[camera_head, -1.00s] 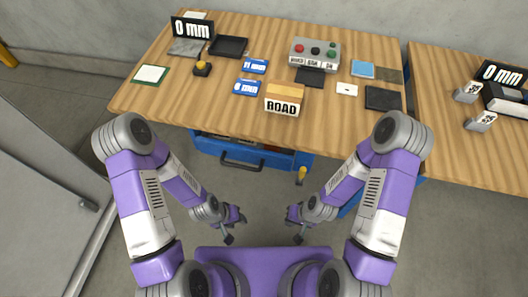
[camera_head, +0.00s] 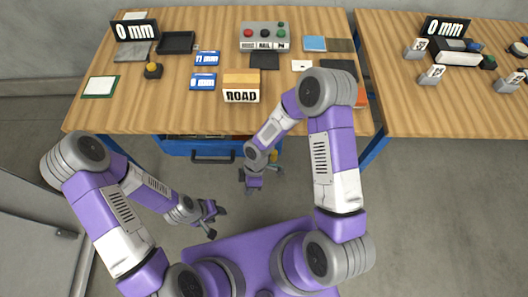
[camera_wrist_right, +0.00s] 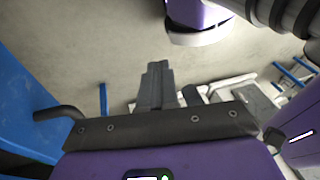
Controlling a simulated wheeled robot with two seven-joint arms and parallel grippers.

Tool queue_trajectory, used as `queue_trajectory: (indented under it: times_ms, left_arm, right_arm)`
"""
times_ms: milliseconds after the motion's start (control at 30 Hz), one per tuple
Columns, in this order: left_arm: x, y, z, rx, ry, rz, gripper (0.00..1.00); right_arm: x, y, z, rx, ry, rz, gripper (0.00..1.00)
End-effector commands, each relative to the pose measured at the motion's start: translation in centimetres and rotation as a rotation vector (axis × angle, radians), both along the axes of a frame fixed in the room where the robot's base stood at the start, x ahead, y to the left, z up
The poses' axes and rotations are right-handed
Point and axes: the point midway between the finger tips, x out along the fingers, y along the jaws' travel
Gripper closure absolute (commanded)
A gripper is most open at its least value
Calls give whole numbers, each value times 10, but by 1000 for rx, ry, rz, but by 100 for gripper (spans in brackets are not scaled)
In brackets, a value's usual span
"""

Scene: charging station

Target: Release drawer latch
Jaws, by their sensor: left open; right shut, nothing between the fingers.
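The blue drawer (camera_head: 174,148) sits under the front edge of the wooden table, with a black bar handle (camera_head: 212,159). A small yellow latch knob (camera_head: 275,157) shows at the right of the drawer, partly hidden behind my right arm. My right gripper (camera_head: 248,186) is shut and empty, just in front of the drawer, right of the handle. In the right wrist view its fingers (camera_wrist_right: 156,85) are together, and the blue drawer front (camera_wrist_right: 22,95) and handle (camera_wrist_right: 60,113) lie at the left. The latch is not identifiable there. My left gripper (camera_head: 216,217) is open and empty, lower down.
The wooden table (camera_head: 130,112) holds a ROAD block (camera_head: 240,95), a button box (camera_head: 264,38), blue cards (camera_head: 203,82) and a yellow-topped knob (camera_head: 153,70). A second table (camera_head: 420,115) stands at the right. A grey cabinet (camera_head: 35,235) is at lower left. Floor between is clear.

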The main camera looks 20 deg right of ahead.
Motion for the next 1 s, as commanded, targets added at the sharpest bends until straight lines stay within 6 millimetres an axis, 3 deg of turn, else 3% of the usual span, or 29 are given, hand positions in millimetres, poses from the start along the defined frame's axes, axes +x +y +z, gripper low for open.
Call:
queue_trajectory:
  times_ms: [100,200,400,600,1000]
  left_arm:
    - [0,0,5,0,0,0,57]
    - [0,0,7,0,0,0,57]
    - [0,0,10,0,0,0,57]
    - [0,0,11,0,0,0,57]
    - [0,0,9,0,0,0,57]
  right_arm:
    - [30,3,26,-36,-97,540,100]
    - [57,0,51,-94,-134,937,100]
    - [99,-5,96,-219,-115,1458,100]
    - [114,-7,116,-272,-81,1629,100]
    - [114,-9,113,-272,-77,1635,100]
